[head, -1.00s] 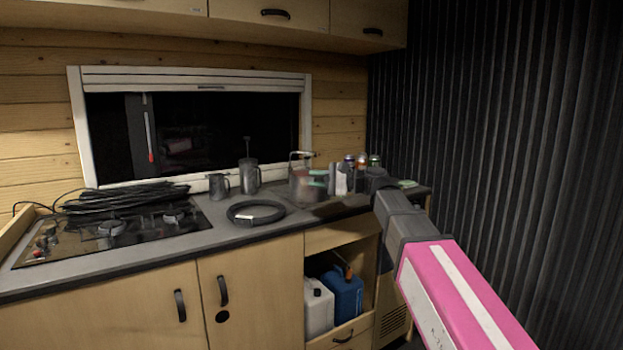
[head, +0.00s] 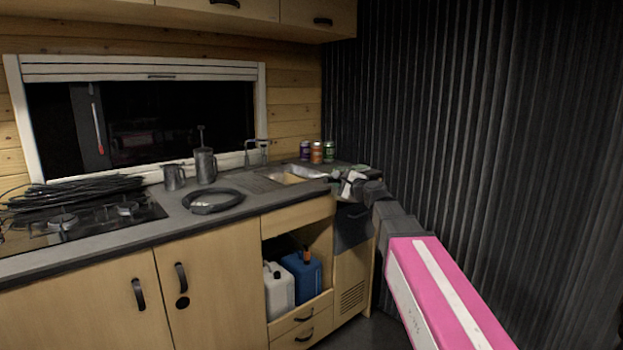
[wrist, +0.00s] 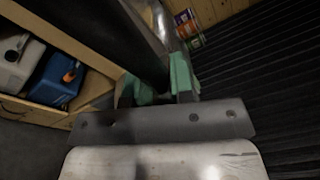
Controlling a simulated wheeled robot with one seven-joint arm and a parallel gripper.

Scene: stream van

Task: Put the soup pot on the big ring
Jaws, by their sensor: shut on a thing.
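My gripper (head: 347,184) is at the right end of the counter, above its front edge. In the wrist view its green-padded fingers (wrist: 160,86) are closed around a dark part, seemingly the pot's handle. The soup pot seems to be the dark grey shape (head: 352,228) hanging below the gripper in front of the cabinet. Its dark wall (wrist: 92,36) fills the upper left of the wrist view. The hob (head: 85,225) is at the far left, partly cut off. Two burners show, and I cannot tell which is the big ring.
A black cable coil (head: 75,193) lies along the hob's back. Several tins (head: 317,152) are behind. Blue (head: 303,272) and white (head: 279,287) canisters sit below.

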